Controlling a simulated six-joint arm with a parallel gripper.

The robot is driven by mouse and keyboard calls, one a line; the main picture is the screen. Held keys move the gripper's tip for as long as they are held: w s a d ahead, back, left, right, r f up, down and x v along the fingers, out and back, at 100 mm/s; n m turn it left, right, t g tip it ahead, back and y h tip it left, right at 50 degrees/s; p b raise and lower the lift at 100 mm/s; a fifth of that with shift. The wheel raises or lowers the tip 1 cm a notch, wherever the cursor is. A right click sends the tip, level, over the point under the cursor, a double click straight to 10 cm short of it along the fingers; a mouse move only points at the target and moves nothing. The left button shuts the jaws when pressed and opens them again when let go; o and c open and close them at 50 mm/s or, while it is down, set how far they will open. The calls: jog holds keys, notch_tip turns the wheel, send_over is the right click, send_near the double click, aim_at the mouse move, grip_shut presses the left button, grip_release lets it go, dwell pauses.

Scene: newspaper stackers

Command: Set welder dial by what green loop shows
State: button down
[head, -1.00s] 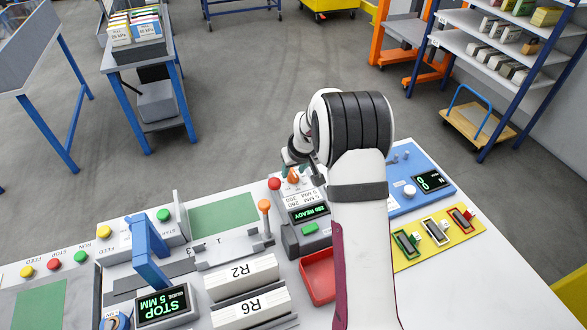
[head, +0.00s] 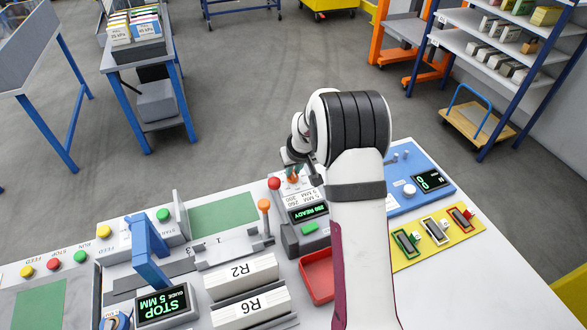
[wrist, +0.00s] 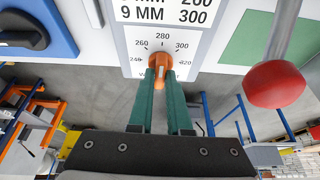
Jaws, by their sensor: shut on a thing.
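The orange welder dial (wrist: 159,59) sits at the centre of a white panel with marks from 240 to 320, 280 straight above it. My gripper (wrist: 160,82) has its two teal fingers shut on the dial's stem. In the head view my gripper (head: 294,173) is at the dial, which it partly hides. The welder display (head: 315,212) reads "280 READY". The green loop (head: 406,242) lies on the yellow board at right, around a dark bar. A card (wrist: 165,12) above the dial pairs MM with numbers; its "9 MM 300" line is legible.
A red ball-topped lever (wrist: 276,84) stands close right of the dial. A blue unit (head: 400,207) with a small display is beyond my arm. A red tray (head: 317,275) lies near my arm.

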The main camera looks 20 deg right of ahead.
jog(key=m, duration=0.2)
jog(key=m+h, duration=0.1)
jog(key=m, duration=0.1)
jog(key=shift+a+h, duration=0.15)
jog(key=shift+h, duration=0.15)
jog(key=shift+w+m+g+h, duration=0.1)
jog(key=shift+m+g+h, duration=0.25)
jog(key=shift+m, duration=0.75)
jog(key=shift+m+g+h, duration=0.25)
jog(key=shift+m+h, duration=0.1)
jog(key=shift+m, duration=0.75)
jog(key=shift+a, duration=0.1)
jog(key=c, duration=0.9)
grip_release()
jog(key=shift+o, duration=0.2)
